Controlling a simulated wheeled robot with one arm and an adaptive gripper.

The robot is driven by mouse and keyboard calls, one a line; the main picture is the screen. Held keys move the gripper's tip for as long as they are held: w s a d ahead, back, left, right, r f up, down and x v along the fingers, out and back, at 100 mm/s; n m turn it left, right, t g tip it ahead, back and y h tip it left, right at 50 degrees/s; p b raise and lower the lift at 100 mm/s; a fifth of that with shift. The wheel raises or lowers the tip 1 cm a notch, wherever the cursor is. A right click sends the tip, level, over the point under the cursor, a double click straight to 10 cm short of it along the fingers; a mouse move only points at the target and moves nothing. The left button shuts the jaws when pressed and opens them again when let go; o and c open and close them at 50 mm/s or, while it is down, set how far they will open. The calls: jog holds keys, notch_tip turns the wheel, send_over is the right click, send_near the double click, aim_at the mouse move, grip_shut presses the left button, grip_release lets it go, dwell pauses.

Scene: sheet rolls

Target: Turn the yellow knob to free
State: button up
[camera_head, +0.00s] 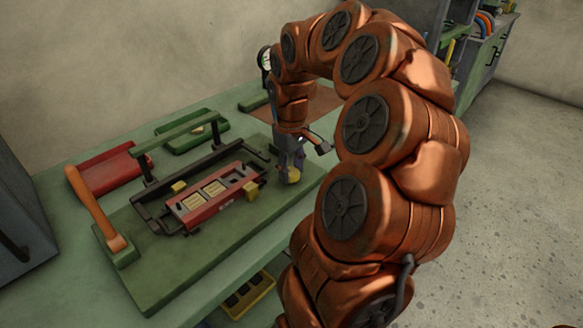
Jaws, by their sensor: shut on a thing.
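The yellow knob (294,176) is near the right end of the green base board (172,272) on the bench. Only its lower part shows; my gripper (291,166) covers the rest. My gripper points down from above and is shut on the knob. The fingertips are small and dark here, and the knob's turn angle cannot be read. To the left of the gripper, a red block with pale inset plates (205,203) lies on the board beside dark rails. A second small yellow block (251,190) sits near the red block's right end.
An orange lever (95,210) stands at the board's left. A green bar on posts (172,134) crosses behind the red block. A red tray (107,172) and a green tray (192,138) lie at the back. A yellow bin (248,295) is below the bench.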

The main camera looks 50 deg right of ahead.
aim_at(291, 171)
jog(key=o, duration=1.1)
jog(key=shift+o, duration=0.2)
notch_tip(291, 171, up, 12)
dwell(0.8)
